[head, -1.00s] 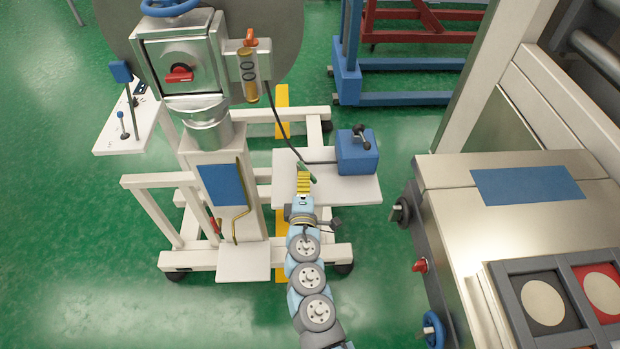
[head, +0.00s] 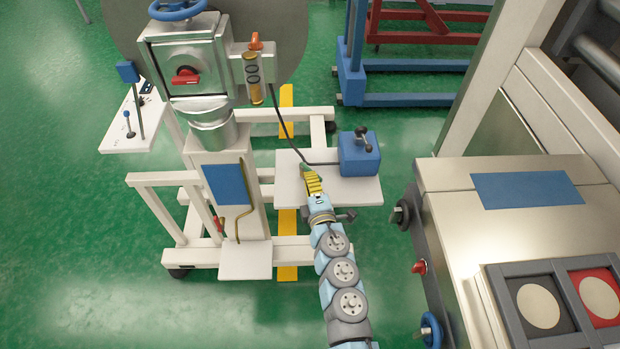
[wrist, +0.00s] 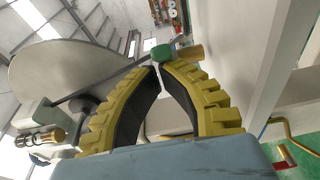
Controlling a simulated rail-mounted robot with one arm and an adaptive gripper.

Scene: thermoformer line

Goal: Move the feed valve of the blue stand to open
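The wheeled stand (head: 230,258) is a white frame with a blue plate (head: 225,184) on its column. A small green handle (head: 311,171) shows at my fingertips, above the white shelf (head: 350,190). It also shows in the wrist view (wrist: 161,53), just past the tips and beside a brass-coloured end piece (wrist: 188,53). My gripper (head: 308,174) has yellow ribbed fingers; in the wrist view its tips (wrist: 159,67) nearly meet, with nothing seen between the pads. I cannot tell whether the tips touch the green handle, or whether it is the feed valve.
A blue box (head: 359,155) with a black clamp knob stands on the shelf. A red knob (head: 186,77), an orange-topped brass cylinder (head: 254,80) and a small red-handled valve (head: 219,223) are on the stand. A metal machine (head: 445,215) stands right. Green floor is open at left.

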